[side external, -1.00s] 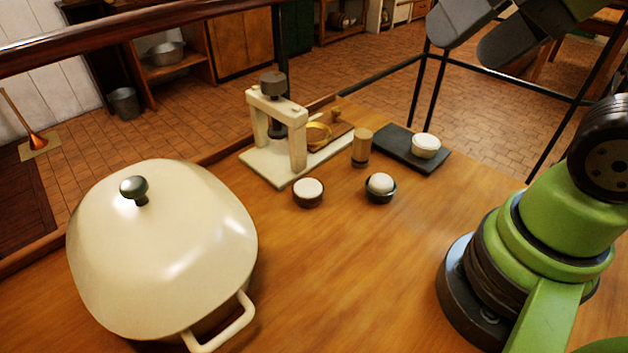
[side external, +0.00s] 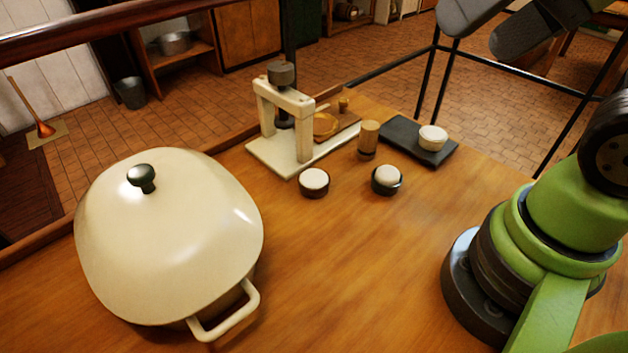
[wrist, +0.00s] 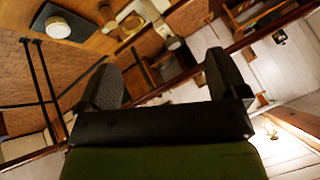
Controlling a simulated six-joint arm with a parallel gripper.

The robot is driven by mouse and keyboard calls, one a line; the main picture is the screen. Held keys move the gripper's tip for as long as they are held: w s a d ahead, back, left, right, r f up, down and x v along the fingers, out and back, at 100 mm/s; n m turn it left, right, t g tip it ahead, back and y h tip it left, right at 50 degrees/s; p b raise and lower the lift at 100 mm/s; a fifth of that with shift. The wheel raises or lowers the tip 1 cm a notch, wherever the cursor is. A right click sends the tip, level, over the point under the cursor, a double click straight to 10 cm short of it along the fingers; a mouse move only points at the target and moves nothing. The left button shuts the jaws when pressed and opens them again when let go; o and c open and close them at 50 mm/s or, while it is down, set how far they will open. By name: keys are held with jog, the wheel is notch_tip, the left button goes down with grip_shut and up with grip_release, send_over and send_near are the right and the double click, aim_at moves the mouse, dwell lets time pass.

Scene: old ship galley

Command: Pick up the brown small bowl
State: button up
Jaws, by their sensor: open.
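A small round brown bowl (side external: 314,190) with a pale top or filling stands upright on the wooden table, in front of the white press. A darker small bowl (side external: 386,189) holding a pale rounded thing stands to its right. My gripper (side external: 484,34) is partly in the side view at the top right, high above the table and well away from both bowls. In the wrist view my gripper (wrist: 165,82) has its two dark fingers wide apart with nothing between them. I cannot make out the brown bowl in the wrist view.
A large cream lidded pot (side external: 165,235) fills the table's left. Behind the bowls are a cream press (side external: 285,105), a wooden cylinder (side external: 369,137) and a black tray (side external: 400,130) bearing a white bowl (side external: 433,135). The table's front middle is clear.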

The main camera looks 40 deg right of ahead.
jog(key=w+f+n+g, duration=0.1)
jog(key=w+f+g, duration=0.1)
jog(key=w, duration=0.6)
jog(key=n+g+h, duration=0.2)
jog(key=n+g, duration=0.1)
jog(key=g, duration=0.1)
send_over(314, 177)
jog(key=f, duration=2.2)
jog(key=shift+s+a+f, duration=0.25)
jog(key=shift+s+a, duration=0.1)
jog(key=shift+t, duration=0.3)
jog(key=shift+w+d+f, duration=0.15)
jog(key=shift+f, duration=1.35)
jog(key=shift+w+d+f, duration=0.15)
jog(key=shift+f, duration=1.35)
jog(key=c, duration=1)
jog(key=shift+r, duration=0.1)
